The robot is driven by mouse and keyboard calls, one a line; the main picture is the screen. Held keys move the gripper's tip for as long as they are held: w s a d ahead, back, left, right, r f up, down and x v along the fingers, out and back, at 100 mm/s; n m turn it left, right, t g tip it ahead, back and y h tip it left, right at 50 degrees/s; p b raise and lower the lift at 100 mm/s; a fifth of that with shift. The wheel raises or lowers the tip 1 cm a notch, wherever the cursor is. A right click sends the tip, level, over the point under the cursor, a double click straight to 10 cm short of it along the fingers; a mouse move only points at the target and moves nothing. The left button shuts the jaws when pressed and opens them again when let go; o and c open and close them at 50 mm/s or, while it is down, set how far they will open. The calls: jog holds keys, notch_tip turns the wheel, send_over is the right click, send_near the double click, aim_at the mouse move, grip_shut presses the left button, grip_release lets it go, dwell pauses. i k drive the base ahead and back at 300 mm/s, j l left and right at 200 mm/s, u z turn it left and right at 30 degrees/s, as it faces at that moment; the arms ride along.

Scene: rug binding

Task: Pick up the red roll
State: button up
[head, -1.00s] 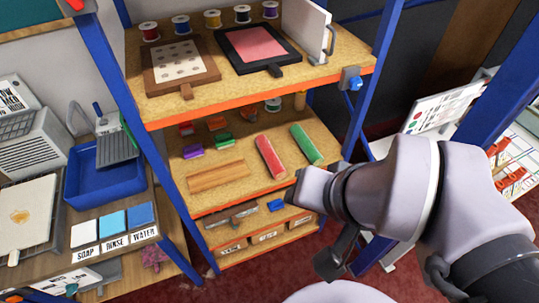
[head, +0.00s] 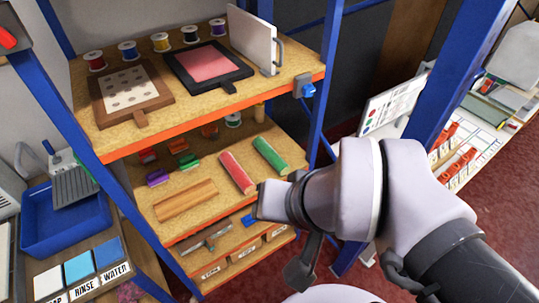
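The red roll (head: 238,173) lies on the middle shelf board of the blue-framed rack, between a green roll (head: 270,155) on its right and a brown wooden block (head: 185,200) on its left. Nothing holds it. My gripper (head: 272,201) is at the left end of my arm, in front of the shelf and to the lower right of the red roll in the picture. A gap shows between them. Its fingers cannot be made out, so I cannot tell whether it is open or shut.
The upper shelf (head: 190,120), with spools, framed pads and a white panel (head: 252,40), overhangs the middle one. Blue rack posts (head: 322,80) stand at the sides. Small coloured blocks (head: 158,177) lie behind the wooden block. A blue tray (head: 65,222) is at left.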

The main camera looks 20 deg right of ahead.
aim_at(241, 179)
jog(key=i+j+z, duration=0.3)
jog(key=i, duration=0.2)
jog(key=i+j+z, duration=0.35)
jog(key=i, duration=0.2)
